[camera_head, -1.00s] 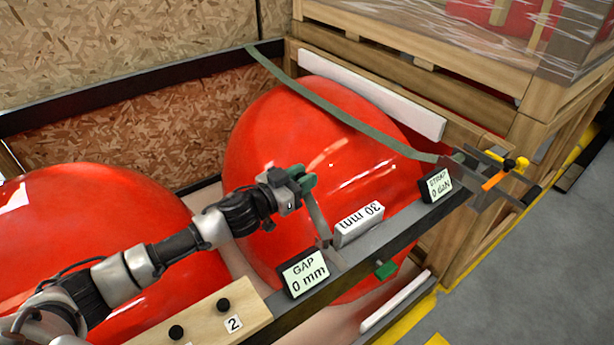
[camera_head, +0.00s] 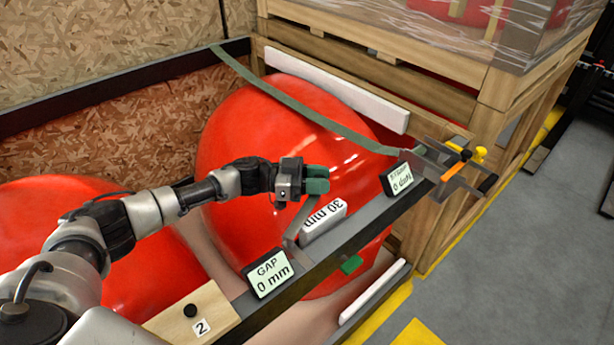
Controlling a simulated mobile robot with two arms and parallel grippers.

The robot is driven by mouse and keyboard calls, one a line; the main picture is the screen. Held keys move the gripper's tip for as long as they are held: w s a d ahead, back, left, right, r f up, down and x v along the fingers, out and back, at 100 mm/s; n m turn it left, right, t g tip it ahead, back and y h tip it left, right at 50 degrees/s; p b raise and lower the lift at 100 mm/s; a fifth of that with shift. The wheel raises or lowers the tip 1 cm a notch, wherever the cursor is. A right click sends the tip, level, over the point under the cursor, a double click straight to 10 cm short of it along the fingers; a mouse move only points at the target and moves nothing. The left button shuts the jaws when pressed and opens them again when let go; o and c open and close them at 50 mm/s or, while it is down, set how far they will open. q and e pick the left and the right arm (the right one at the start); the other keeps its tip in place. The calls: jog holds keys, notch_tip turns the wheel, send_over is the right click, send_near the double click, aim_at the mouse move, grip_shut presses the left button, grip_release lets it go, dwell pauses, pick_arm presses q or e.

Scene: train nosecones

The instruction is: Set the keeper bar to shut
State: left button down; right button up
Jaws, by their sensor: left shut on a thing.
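The keeper bar appears to be the thin grey bar (camera_head: 301,222) with a green grip (camera_head: 317,184) at its upper end. It stands up from the dark rail, tilted to the right, between the GAP display (camera_head: 269,273) and the white 30 mm block (camera_head: 324,220). My left gripper (camera_head: 308,186) is shut on the green grip, in front of the red nosecone (camera_head: 240,140). The jaws hide part of the grip. The GAP display reads 0 mm. My right gripper is not in view.
A green strap (camera_head: 300,108) crosses the nosecone to an orange-handled ratchet (camera_head: 455,170) beside the STRAP display (camera_head: 397,179). A wooden board (camera_head: 195,320) marked 2 is at the bottom. Grey floor is clear at right.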

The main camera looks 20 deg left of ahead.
aim_at(341, 203)
pick_arm(q)
jog(key=shift+s+d+r+m+g+h+b, duration=0.15)
jog(key=shift+s+d+m+g+b, duration=0.2)
jog(key=shift+d+m+g, duration=0.75)
jog(key=shift+s+d+f+m+g+h+b, duration=0.15)
jog(key=shift+d+m+g+b, duration=0.55)
jog(key=shift+g, duration=0.8)
jog(key=shift+s+d+r+m+g+h+b, duration=0.1)
jog(key=shift+s+d+m+g+h+b, duration=0.15)
jog(key=shift+d+m+g, duration=0.7)
jog(key=shift+d+n+g, duration=0.15)
jog(key=shift+n+g, duration=0.1)
jog(key=shift+g, duration=0.1)
jog(key=c, duration=0.9)
grip_release()
jog(key=shift+d, duration=0.1)
jog(key=shift+o, duration=0.2)
jog(key=a+b, duration=0.2)
jog(key=a, duration=0.8)
jog(key=shift+w+a+b, duration=0.4)
jog(key=shift+w, duration=0.05)
